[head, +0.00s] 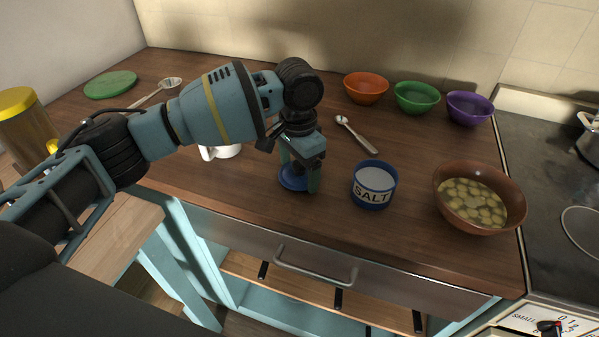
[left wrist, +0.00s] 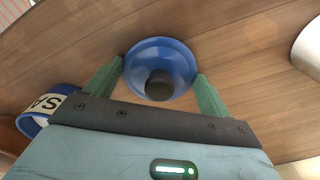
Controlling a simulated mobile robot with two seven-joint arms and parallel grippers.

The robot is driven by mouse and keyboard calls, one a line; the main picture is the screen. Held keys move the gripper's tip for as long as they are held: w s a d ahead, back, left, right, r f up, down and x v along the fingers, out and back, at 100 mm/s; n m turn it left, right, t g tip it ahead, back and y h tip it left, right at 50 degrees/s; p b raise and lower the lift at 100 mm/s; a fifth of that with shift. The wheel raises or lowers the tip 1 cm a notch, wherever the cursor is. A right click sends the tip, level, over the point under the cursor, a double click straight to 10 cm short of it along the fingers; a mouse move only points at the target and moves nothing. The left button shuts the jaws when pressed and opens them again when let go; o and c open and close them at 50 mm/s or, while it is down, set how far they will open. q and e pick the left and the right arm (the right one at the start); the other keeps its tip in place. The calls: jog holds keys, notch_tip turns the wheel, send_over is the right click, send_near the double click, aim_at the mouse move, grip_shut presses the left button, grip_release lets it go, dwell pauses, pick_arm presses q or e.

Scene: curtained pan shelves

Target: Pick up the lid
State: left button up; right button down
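The blue lid (head: 291,182) lies on the wooden counter, left of the blue and white salt pot (head: 374,185). In the left wrist view the lid (left wrist: 150,50) is a round blue disc with a dark knob (left wrist: 160,85) at its middle. My left gripper (head: 300,176) points down over the lid. Its green fingers are spread wide, one on each side of the lid; I cannot tell if they touch its rim. The fingers and wrist hide part of the lid in the head view. My right gripper is not in view.
A brown bowl of food (head: 449,200) stands right of the salt pot. A spoon (head: 357,135) lies behind it. Orange (head: 366,88), green (head: 417,97) and purple (head: 469,107) bowls line the back. A white mug (head: 222,152) stands left of my gripper.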

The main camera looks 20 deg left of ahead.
aim_at(298, 164)
pick_arm(q)
jog(key=c, duration=0.4)
jog(key=shift+r, duration=0.15)
jog(key=shift+r, duration=0.6)
notch_tip(298, 164, up, 2)
jog(key=shift+r, duration=0.2)
jog(key=shift+s+d+r+p, duration=0.2)
jog(key=shift+s+p, duration=0.25)
jog(key=shift+s, duration=2.2)
jog(key=shift+s+d+r+p, duration=0.15)
jog(key=shift+s+p, duration=0.25)
jog(key=shift+s, duration=2.3)
jog(key=shift+s+d+r+p, duration=0.2)
jog(key=shift+s+p, duration=0.25)
jog(key=shift+s, duration=2.2)
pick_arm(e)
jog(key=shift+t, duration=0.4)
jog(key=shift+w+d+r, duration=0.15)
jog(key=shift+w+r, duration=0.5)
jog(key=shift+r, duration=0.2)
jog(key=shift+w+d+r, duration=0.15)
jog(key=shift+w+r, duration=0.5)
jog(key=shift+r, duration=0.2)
